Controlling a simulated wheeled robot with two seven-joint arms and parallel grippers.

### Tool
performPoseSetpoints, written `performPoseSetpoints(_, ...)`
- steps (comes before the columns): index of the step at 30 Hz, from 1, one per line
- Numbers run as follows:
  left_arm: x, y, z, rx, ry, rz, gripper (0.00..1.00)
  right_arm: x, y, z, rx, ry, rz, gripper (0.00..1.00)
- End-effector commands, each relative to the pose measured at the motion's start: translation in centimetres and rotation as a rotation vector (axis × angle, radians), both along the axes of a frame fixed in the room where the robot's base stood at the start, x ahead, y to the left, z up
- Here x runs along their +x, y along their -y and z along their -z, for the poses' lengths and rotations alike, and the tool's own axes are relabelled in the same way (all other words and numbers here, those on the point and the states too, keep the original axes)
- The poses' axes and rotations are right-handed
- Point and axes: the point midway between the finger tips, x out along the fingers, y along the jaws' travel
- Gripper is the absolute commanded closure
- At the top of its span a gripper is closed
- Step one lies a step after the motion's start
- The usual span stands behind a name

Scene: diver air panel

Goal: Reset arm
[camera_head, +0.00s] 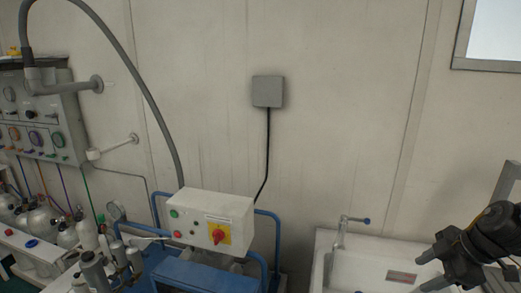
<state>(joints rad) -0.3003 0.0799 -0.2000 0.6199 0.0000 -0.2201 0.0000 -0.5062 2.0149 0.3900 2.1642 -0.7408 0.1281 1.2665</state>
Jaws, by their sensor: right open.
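My right gripper (424,271) is at the lower right, dark, with its two grey fingers apart and pointing left. It is open with nothing between the fingers, in front of the white sink. My left gripper is not in view. The air panel (40,112), with gauges and coloured knobs, is on the wall at the far left. A white control box (212,215) with a red and yellow rotary switch (219,233) and green and red buttons stands at the lower middle, well left of my right gripper.
The white sink (325,262) with its tap (340,232) is at the lower right. A blue tubular frame (277,240) surrounds the control box. Several grey cylinders (93,270) stand at the lower left. A grey hose (160,112) arches down the wall. The wall's middle is mostly bare.

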Motion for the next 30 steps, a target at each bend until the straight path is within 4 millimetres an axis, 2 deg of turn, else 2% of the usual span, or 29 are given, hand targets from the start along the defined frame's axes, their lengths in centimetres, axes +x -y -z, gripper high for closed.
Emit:
performPoseSetpoints(1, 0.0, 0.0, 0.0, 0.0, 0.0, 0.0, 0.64, -0.2, 0.6, 1.7, 0.043, 0.05, 0.024, 0.51)
performPoseSetpoints(8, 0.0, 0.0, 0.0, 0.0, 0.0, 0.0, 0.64, -1.6, 2.4, 9.1, 0.135, 0.313, 0.206, 0.51)
performPoseSetpoints(14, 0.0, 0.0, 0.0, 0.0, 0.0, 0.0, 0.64, -4.9, 2.2, 15.5, 0.129, 0.41, 0.463, 0.51)
performPoseSetpoints(17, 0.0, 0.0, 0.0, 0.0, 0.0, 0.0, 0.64, -7.3, 1.2, 18.7, 0.109, 0.392, 0.605, 0.51)
performPoseSetpoints(22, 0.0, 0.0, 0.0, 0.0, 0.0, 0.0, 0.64, -12.3, -2.4, 23.6, 0.075, 0.26, 0.822, 0.51)
performPoseSetpoints(27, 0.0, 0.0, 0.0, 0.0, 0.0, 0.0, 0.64, -16.6, -7.0, 26.3, 0.066, 0.08, 0.942, 0.51)
performPoseSetpoints(30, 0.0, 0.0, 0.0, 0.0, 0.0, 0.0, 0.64, -18.5, -9.6, 27.1, 0.072, -0.019, 0.979, 0.51)
